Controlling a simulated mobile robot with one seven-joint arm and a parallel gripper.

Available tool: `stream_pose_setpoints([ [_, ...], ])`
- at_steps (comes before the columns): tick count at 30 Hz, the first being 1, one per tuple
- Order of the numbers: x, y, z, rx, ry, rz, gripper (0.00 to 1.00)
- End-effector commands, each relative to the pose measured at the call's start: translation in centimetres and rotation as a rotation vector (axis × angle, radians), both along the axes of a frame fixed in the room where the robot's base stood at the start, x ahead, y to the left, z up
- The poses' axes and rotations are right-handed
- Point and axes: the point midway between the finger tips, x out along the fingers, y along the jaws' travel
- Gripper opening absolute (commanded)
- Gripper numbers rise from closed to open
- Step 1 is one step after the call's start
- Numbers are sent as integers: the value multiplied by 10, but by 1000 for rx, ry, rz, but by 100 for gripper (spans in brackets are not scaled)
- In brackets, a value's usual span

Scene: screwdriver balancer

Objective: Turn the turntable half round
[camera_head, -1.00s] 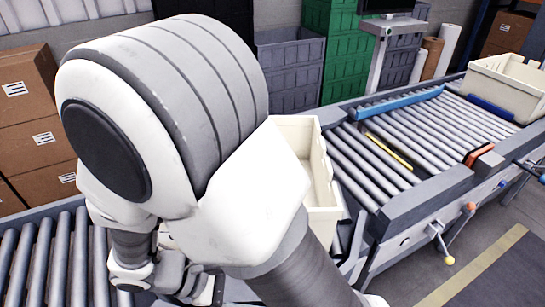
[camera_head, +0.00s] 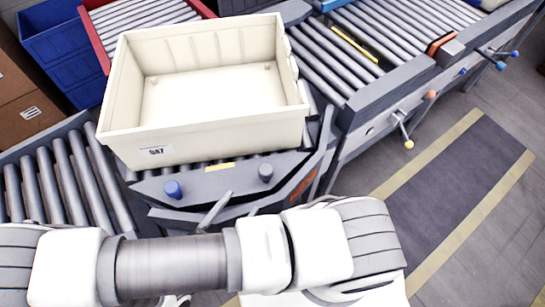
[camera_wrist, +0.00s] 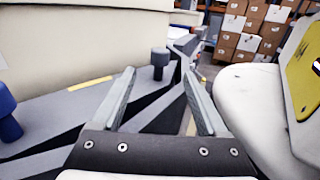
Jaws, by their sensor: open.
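The turntable (camera_head: 150,185) is a grey roller platform with a large cream tote (camera_head: 205,135) on it. On its front edge stand a blue peg (camera_head: 173,189) at left and a dark grey peg (camera_head: 265,172) at right. In the wrist view the grey peg (camera_wrist: 160,62) shows beyond and between my fingertips, and the blue peg (camera_wrist: 8,115) is at the left edge. My gripper (camera_wrist: 160,82) is open, with nothing held between its fingers. In the head view my arm hides most of it; a grey finger (camera_head: 215,210) appears to show below the turntable's edge.
Roller conveyors adjoin the turntable at left (camera_head: 60,180), at the back (camera_head: 145,15) and at right (camera_head: 345,55). The right conveyor's side carries handles with coloured knobs (camera_head: 409,144). Blue crates (camera_head: 60,45) stand at the back left. The floor (camera_head: 450,190) at right is clear.

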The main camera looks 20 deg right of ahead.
Motion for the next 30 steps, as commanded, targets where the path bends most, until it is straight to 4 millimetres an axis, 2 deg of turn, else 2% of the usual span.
stream_pose_setpoints([
  [12,59,-71,2,-3,1,-5,76],
  [18,82,-99,2,-3,2,-4,76],
  [24,95,-113,1,0,1,-3,76],
  [30,97,-116,0,1,2,-2,76],
])
